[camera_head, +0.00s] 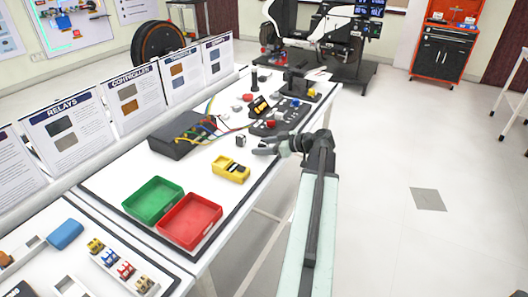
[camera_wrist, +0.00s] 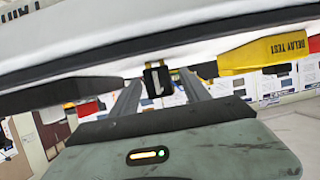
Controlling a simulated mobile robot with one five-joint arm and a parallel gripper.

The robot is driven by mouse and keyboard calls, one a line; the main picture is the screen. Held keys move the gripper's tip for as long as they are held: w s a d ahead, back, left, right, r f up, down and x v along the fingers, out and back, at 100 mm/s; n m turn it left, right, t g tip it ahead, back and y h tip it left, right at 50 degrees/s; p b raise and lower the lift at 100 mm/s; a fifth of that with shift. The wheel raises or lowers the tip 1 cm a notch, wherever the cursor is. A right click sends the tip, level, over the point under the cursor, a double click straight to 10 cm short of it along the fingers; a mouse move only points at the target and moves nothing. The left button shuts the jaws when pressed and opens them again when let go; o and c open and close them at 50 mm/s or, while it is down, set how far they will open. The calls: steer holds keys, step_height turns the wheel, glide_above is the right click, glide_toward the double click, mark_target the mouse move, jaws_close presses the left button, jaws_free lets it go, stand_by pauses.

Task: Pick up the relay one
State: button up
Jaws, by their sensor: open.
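A small dark relay with a pale face (camera_head: 241,140) stands on the white bench top, just left of my gripper (camera_head: 262,146). My gripper is open and low over the bench's near edge, its fingers pointing left toward the relay. In the wrist view, which looks tilted, the black relay (camera_wrist: 153,82) with a white mark lies beyond the fingertips, roughly between the two fingers. A small gap seems to separate them from it. Nothing is held. A yellow tester marked "RELAY TEST" (camera_wrist: 275,51) shows at the right there; in the head view the yellow tester (camera_head: 231,169) lies nearer.
A dark box with coloured wires (camera_head: 178,137) stands behind the relay. A control panel (camera_head: 279,116) is farther along the bench. Green (camera_head: 151,201) and red (camera_head: 189,221) trays lie nearer. Information boards line the back. The floor at right is clear.

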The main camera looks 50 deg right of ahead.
mark_target(263, 143)
jaws_close()
steer(key=shift+r, duration=0.1)
steer(key=shift+r+p, duration=0.45)
steer(key=shift+p, duration=0.05)
step_height(263, 143, up, 3)
steer(key=p, duration=0.3)
steer(key=s+r+p, duration=0.1)
steer(key=s, duration=1.5)
